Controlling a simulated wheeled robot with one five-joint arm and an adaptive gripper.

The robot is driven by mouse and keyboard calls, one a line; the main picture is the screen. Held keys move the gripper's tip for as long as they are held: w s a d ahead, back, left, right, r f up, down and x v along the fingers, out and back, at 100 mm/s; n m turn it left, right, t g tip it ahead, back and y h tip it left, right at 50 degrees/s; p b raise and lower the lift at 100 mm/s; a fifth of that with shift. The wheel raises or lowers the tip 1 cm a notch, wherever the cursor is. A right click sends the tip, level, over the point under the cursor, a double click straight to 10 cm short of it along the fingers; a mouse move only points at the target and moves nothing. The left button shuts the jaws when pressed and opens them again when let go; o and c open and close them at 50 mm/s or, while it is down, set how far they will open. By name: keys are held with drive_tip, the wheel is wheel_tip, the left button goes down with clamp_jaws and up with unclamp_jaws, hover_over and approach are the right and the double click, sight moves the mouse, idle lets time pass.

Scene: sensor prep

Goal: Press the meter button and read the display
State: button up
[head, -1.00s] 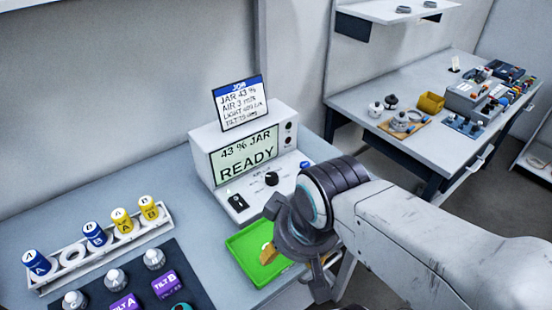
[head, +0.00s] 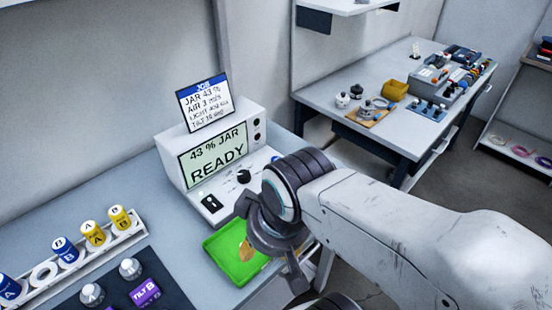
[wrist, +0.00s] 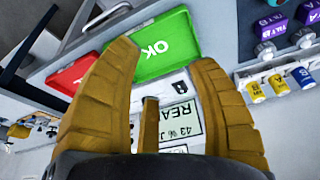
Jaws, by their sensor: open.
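The white meter (head: 258,118) stands on the grey bench. Its display (head: 212,157) reads "43 % JAR" and "READY". Its sloped front panel has a black knob (head: 243,176) and a dark socket (head: 210,202); a small blue spot, perhaps a button, shows at the panel's right end, partly behind my arm. My gripper (head: 262,254) is in front of the meter, above the green tray (head: 222,262). In the wrist view my gripper (wrist: 165,62) is open and empty, with tan fingers apart. The display (wrist: 183,122) shows upside down between them.
A job card (head: 205,103) stands on the meter, reading "JAR 43 %" on top. A white rack (head: 75,268) with blue and yellow cans is at left, near purple tilt blocks (head: 145,292). A red tray (wrist: 72,74) lies beside the green one. Another table (head: 325,93) stands behind at right.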

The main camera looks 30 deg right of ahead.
clamp_jaws()
idle(0.3)
drive_tip(key=c, duration=1)
unclamp_jaws()
